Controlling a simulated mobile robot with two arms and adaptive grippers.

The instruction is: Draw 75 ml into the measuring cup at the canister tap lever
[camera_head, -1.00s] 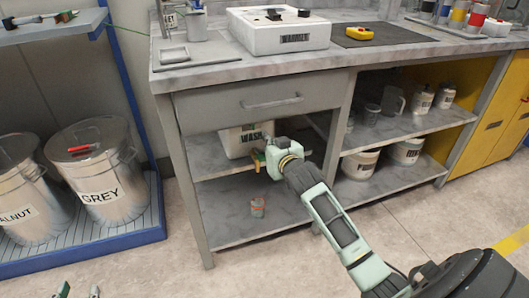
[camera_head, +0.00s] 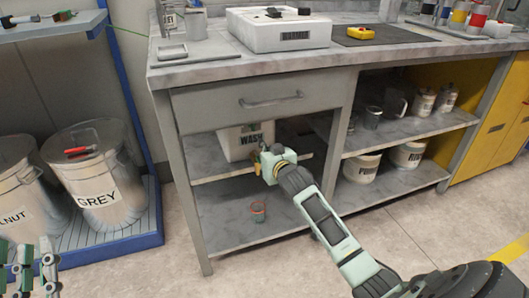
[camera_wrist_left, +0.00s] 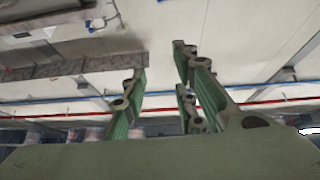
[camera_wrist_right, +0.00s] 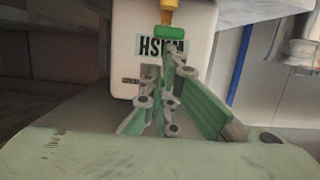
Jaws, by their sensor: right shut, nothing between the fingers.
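The white canister (camera_head: 236,147), labelled WASH, stands on the upper shelf under the drawer; it shows upside down in the right wrist view (camera_wrist_right: 190,15). Its tap has a yellow part and a green lever end (camera_wrist_right: 172,32) in the right wrist view. A small clear cup with a reddish tint (camera_head: 258,212) stands upright on the lower shelf, below the tap; its level is too small to read. My right gripper (camera_head: 262,165) is shut and empty at the tap; whether it touches the lever I cannot tell. My left gripper (camera_head: 25,268) is open and empty at lower left.
The drawer front (camera_head: 262,100) and worktop (camera_head: 290,58) overhang the shelves. A table leg (camera_head: 335,140) stands right of my right gripper. GREY (camera_head: 95,180) and WALNUT (camera_head: 22,205) bins stand left. The lower shelf around the cup is clear.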

